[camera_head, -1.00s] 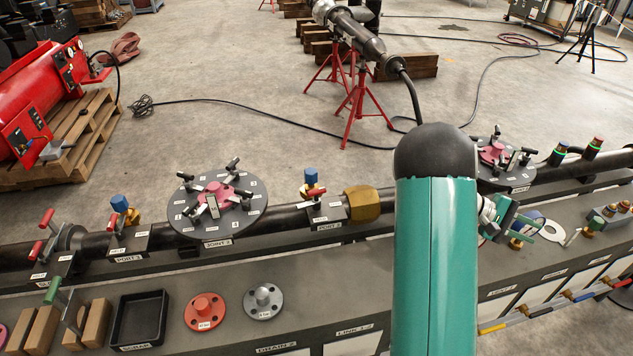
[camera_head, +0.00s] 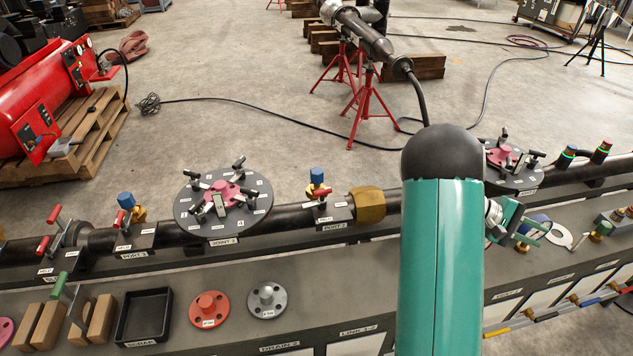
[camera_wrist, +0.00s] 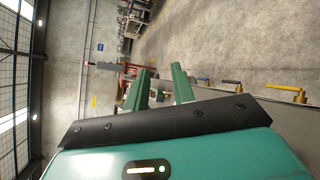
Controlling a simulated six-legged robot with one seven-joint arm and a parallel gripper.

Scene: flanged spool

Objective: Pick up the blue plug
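The other blue plug (camera_head: 317,176) sits on the PORT 2 fitting, right of that plate. My gripper (camera_head: 538,232) is far to the right of both, partly hidden behind my teal arm link. In the wrist view my gripper (camera_wrist: 160,82) has its two green fingers apart, with nothing held between them. No blue plug is clear in the wrist view.
Red-handled clamps stand beside the ports on the dark pipe. On the front bench are a black tray (camera_head: 143,316), a red flange (camera_head: 209,308) and a grey flange (camera_head: 266,299).

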